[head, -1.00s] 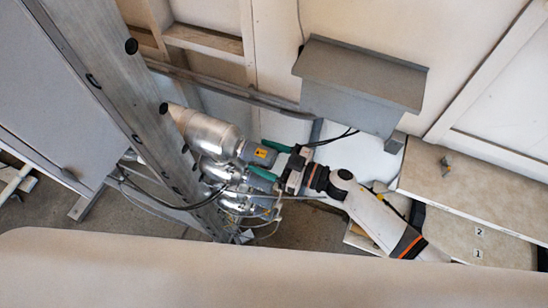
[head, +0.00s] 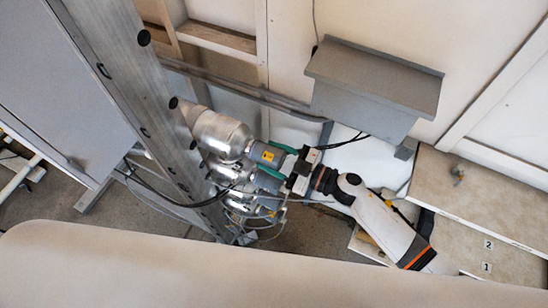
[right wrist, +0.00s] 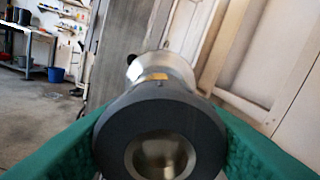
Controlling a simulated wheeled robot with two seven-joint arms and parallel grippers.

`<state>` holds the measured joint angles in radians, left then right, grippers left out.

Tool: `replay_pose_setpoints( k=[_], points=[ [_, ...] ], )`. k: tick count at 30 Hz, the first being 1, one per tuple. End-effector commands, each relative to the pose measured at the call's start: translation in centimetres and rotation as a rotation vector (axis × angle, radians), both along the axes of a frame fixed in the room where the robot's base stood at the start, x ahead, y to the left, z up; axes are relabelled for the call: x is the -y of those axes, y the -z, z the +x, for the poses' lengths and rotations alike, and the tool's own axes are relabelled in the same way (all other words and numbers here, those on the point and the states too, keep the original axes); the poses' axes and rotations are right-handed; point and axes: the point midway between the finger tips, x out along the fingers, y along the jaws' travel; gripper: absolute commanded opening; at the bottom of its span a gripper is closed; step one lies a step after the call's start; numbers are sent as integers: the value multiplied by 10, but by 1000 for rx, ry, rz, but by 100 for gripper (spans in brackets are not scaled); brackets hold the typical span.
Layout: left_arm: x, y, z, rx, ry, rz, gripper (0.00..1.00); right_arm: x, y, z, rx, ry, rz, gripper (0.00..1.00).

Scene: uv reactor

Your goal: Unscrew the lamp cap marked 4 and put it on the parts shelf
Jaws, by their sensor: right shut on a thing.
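My right gripper (head: 276,161) has its green fingers on either side of a grey lamp cap (head: 265,154) with a yellow label, at the end of a shiny metal reactor tube (head: 220,134). In the right wrist view the cap (right wrist: 160,128) fills the space between the green pads (right wrist: 55,150), its round recessed end facing the camera. The cap is in line with the tube. No number is readable on it. The parts shelf (head: 465,242) at the lower right bears marks 1 and 2. My left gripper is not in view.
More metal tubes with cables (head: 238,203) lie just below the held cap. A metal frame beam (head: 130,80) stands left of the tubes. A grey box (head: 370,85) hangs above my right arm. A small part (head: 458,174) lies on the pale upper board at right.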

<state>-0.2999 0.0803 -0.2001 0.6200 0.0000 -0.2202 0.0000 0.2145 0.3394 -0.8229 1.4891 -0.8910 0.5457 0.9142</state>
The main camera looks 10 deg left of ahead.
Motion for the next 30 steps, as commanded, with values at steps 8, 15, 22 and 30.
replay_pose_setpoints(
  k=[8,15,22,30],
  points=[
    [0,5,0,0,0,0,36,0,0,0,124,2,-42,18],
    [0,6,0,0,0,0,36,0,1,0,132,2,-44,18],
    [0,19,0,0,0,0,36,0,3,0,331,0,-107,18],
    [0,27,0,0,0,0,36,0,1,0,535,2,-174,18]
  ],
)
